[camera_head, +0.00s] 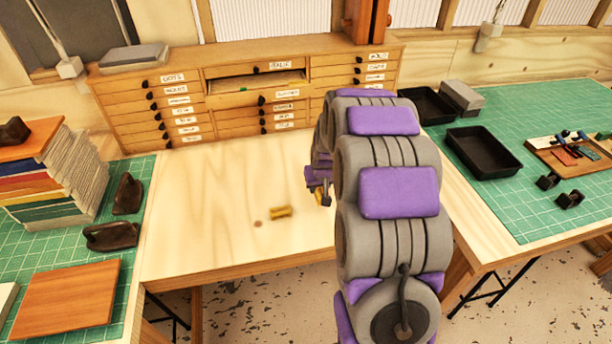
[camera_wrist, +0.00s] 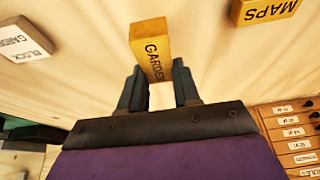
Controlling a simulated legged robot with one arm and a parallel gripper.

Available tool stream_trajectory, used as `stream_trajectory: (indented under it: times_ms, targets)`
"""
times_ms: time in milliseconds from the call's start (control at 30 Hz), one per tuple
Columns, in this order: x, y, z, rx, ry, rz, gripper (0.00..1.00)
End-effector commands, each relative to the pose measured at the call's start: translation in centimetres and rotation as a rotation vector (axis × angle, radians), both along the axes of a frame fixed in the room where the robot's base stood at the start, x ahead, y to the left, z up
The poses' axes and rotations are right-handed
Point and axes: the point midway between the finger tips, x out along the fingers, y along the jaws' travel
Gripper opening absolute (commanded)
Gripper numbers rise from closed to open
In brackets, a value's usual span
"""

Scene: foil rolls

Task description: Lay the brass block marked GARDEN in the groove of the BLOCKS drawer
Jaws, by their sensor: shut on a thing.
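The brass block marked GARDEN (camera_wrist: 151,45) is between the two fingers of my gripper (camera_wrist: 158,88) in the wrist view, its lettered face toward the camera. My gripper is shut on it. In the head view my gripper (camera_head: 319,190) is over the bench, left of my arm, partly hidden. A second brass block marked MAPS (camera_wrist: 266,10) lies apart at the top right of the wrist view. One brass block (camera_head: 281,212) lies on the bench in the head view. An open drawer (camera_head: 256,84) shows in the cabinet; its label is too small to read, so I cannot tell if it is BLOCKS.
The wooden drawer cabinet (camera_head: 238,112) stands at the back of the bench (camera_head: 200,220). Black trays (camera_head: 483,152) stand on the right green mat. Stacked sheets (camera_head: 65,175) are at left. The bench's left half is mostly clear.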

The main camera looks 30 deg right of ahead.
Motion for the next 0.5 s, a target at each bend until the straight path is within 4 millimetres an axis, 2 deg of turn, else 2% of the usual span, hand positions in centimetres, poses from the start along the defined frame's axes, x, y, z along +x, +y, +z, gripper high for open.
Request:
stream_trajectory:
  times_ms: [200, 500]
  targets:
    - [3.8, -0.7, -0.5, -0.004, 0.000, 0.001, 0.00]
    - [8.1, -2.2, -1.0, 0.002, 0.001, 0.001, 0.00]
